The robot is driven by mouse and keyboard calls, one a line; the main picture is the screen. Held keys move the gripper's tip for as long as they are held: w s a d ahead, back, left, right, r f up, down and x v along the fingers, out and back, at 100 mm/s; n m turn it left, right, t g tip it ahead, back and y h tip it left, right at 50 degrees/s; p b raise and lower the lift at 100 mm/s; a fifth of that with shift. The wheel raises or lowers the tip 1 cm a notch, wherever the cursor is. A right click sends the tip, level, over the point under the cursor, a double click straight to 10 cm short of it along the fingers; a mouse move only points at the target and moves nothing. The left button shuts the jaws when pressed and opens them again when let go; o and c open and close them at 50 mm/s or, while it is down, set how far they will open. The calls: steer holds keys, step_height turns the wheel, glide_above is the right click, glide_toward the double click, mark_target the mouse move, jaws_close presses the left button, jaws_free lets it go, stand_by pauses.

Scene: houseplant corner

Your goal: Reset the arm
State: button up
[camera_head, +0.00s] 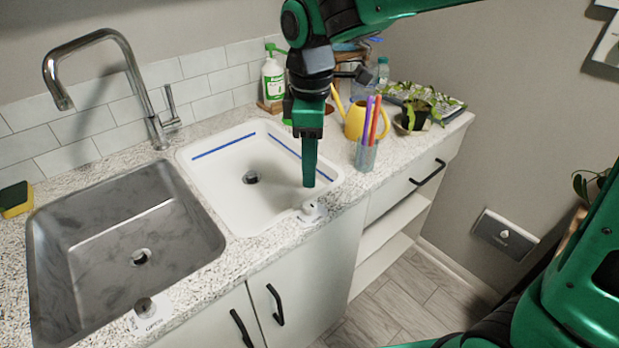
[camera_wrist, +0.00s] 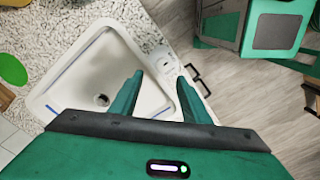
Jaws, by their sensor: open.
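My gripper (camera_head: 309,172) points down above the right edge of the white basin, near the counter's front. In the wrist view my gripper (camera_wrist: 158,92) shows two green fingers spread apart, with nothing between them. Just beyond the fingertips, a small white knob (camera_head: 313,210) sits on the counter's front edge. It also shows in the wrist view (camera_wrist: 163,65), and my fingers do not touch it. The white basin (camera_head: 220,190) has blue lines along its inner wall and a dark drain.
A steel sink (camera_head: 110,225) with a tall faucet (camera_head: 105,80) is at left. Behind my gripper stand a spray bottle (camera_head: 272,80), a yellow watering can (camera_head: 355,118), a cup of colored sticks (camera_head: 367,153) and a potted plant (camera_head: 415,115). A sponge (camera_head: 15,198) lies far left.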

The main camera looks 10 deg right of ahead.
steer(key=shift+r, duration=0.7)
steer(key=shift+d, duration=0.1)
steer(key=s+d+f+m, duration=0.1)
steer(key=s+d+m, duration=0.35)
steer(key=d, duration=0.75)
steer(key=s+d+m, duration=0.1)
steer(key=d+m, duration=0.6)
steer(key=d, duration=0.4)
steer(key=s+d+f+m, duration=0.2)
steer(key=s+d+m, duration=0.3)
steer(key=s+d, duration=0.1)
steer(key=s+d+f+m, duration=0.3)
steer(key=s+d+m, duration=0.3)
steer(key=s, duration=0.3)
